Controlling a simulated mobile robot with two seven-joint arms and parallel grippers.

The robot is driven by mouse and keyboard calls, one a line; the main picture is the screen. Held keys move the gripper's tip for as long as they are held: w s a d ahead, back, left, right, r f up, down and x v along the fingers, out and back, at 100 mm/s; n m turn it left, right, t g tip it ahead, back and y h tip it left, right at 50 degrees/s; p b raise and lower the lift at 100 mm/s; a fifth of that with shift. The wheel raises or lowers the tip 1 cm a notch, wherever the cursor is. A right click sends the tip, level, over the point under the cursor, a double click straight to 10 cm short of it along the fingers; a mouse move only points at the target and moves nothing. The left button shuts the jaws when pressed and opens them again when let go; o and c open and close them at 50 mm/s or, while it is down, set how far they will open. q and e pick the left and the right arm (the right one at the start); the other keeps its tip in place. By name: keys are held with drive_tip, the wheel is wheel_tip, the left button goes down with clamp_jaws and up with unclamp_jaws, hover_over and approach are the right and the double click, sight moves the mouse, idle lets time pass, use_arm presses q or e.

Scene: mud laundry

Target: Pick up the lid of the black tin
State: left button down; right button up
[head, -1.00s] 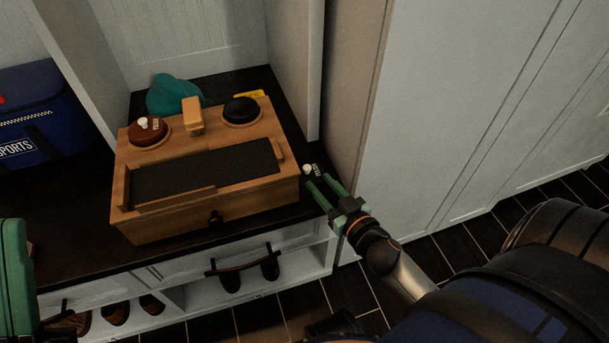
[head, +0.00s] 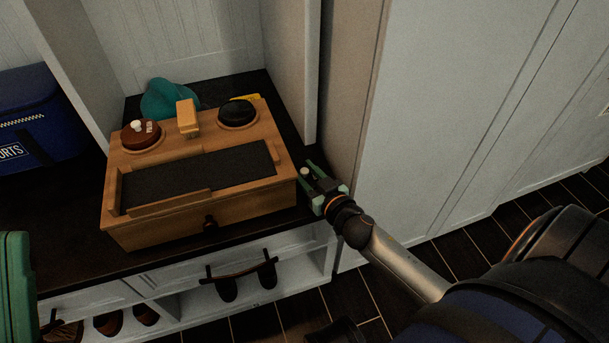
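The black tin (head: 238,113) sits in the right round recess of the wooden shoe-care box (head: 255,204). A white knob (head: 305,172) shows on the dark bench just right of the box. It looks like the knob of the black lid, whose dark disc barely shows against the bench and is partly hidden by my gripper. My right gripper (head: 305,174) is low at the bench with its green fingers apart, one on each side of the knob. I cannot tell whether they touch it.
A wooden brush (head: 188,118) stands between the tins, with a teal cloth (head: 168,98) behind. A white panel (head: 340,90) rises close right of my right gripper. A blue bag (head: 40,115) is far left.

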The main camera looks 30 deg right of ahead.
clamp_jaws()
idle(0.4)
